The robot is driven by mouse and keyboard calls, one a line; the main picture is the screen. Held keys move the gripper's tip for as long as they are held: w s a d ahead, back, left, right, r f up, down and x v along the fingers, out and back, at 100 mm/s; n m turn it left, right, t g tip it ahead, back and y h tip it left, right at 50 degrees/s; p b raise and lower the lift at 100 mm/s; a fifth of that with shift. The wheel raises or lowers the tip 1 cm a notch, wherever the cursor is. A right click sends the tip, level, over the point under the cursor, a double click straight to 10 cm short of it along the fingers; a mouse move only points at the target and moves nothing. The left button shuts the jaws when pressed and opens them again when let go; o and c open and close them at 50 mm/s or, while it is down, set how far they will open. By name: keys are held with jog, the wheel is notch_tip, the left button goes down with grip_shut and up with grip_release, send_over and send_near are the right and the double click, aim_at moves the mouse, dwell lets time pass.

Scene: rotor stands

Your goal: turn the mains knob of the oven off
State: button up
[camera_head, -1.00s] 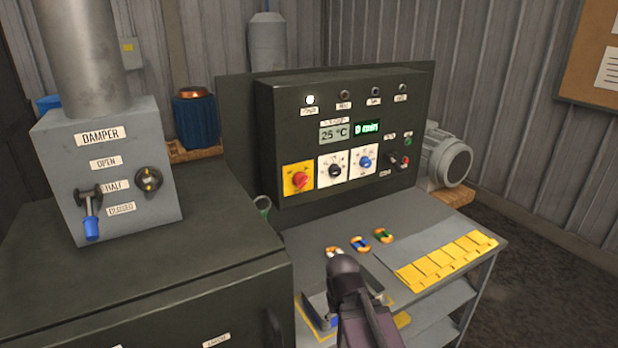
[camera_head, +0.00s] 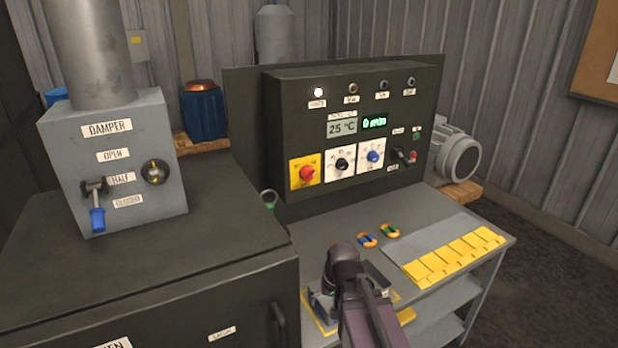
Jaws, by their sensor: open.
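The oven's control box (camera_head: 280,130) stands on the bench behind my arm. On its lower left is a yellow plate with a red rotary knob (camera_head: 307,173), which looks like the mains knob. The plate's lettering and the knob's exact setting are too small to read. A white lamp (camera_head: 318,92) is lit at the box's upper left. The displays (camera_head: 342,127) read 25 °C and what looks like 0 min. My dark arm reaches up from the bottom edge, in front of the bench and well below the knob. The jaws of my gripper do not show.
The damper box (camera_head: 160,205) with its blue-handled lever stands on the oven cabinet at left. A black knob (camera_head: 342,164) and a blue knob (camera_head: 374,156) sit right of the red one. Rings (camera_head: 390,230) and yellow cards (camera_head: 455,258) lie on the bench.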

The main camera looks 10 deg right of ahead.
jog(key=w+a+r+m+t+y, duration=0.2)
jog(key=w+a+m+t+y, duration=0.15)
jog(key=w, duration=0.35)
jog(key=m+t+b, duration=0.2)
jog(key=m+t, duration=1.1)
jog(key=m, duration=1.1)
send_near(311, 177)
jog(key=shift+s+d+r+n+g, duration=0.15)
jog(key=shift+s+d, duration=0.15)
jog(key=shift+s, duration=0.2)
jog(key=shift+s+d+f+n+g, duration=0.1)
jog(key=shift+s+d, duration=0.2)
jog(key=shift+s, duration=0.2)
jog(key=shift+w+a, duration=0.1)
jog(key=shift+w, duration=0.05)
jog(key=x, duration=1.3)
jog(key=shift+w+a, duration=0.15)
